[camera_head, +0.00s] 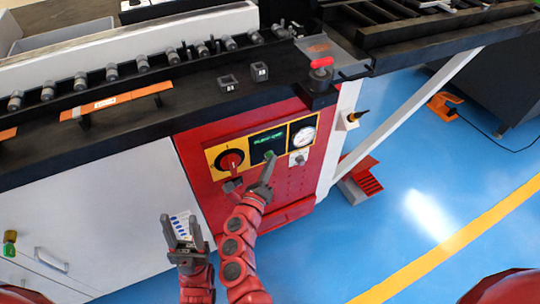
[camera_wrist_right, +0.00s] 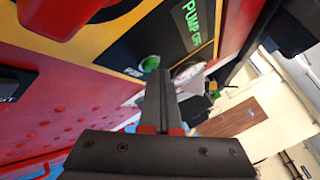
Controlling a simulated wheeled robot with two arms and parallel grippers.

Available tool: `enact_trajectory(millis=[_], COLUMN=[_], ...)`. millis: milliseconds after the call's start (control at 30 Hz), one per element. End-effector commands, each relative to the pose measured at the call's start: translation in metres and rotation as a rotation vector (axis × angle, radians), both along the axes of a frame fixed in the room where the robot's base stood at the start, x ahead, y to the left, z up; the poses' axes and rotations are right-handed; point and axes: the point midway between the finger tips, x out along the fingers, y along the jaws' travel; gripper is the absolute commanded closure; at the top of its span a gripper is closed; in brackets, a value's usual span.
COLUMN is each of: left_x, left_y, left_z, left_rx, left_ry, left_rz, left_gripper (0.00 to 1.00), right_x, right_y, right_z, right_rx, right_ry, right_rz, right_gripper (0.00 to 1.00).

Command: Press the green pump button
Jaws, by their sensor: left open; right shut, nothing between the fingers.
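The green pump button (camera_head: 269,154) sits on the dark panel with green lettering (camera_head: 268,141), on the red front of the machine. It also shows in the right wrist view (camera_wrist_right: 151,62), beside the "PUMP" lettering. My right gripper (camera_head: 267,166) is shut and empty. Its fingertips (camera_wrist_right: 158,72) are right at the button and overlap its edge in the wrist view; I cannot tell whether they touch it. My left gripper (camera_head: 181,219) is open, lower left of the panel, in front of the white cabinet. A white card with blue marks shows between its fingers.
A red and black rotary switch (camera_head: 231,160) is left of the button, and a round gauge (camera_head: 303,137) is to the right. Blue floor (camera_head: 400,180) lies open to the right.

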Motion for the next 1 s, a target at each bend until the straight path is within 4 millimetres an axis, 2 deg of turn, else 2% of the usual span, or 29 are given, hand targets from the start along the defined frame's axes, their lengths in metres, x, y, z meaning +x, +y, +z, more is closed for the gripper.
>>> enact_trajectory(millis=[233, 567, 1000], left_x=[0.000, 0.000, 0.000], left_y=[0.000, 0.000, 0.000], left_z=[-0.001, -0.001, -0.001], left_rx=[0.000, 0.000, 0.000], left_ry=[0.000, 0.000, 0.000], left_rz=[0.000, 0.000, 0.000], left_gripper=[0.50, 0.50, 0.50], right_x=[-0.012, -0.014, -0.050], right_y=[-0.005, -0.006, -0.020], right_z=[-0.001, 0.000, -0.001], right_rx=[-0.001, -0.001, 0.000], right_ry=[0.001, 0.000, 0.002], right_rz=[-0.002, -0.001, 0.001], right_gripper=[1.00, 1.00, 1.00])
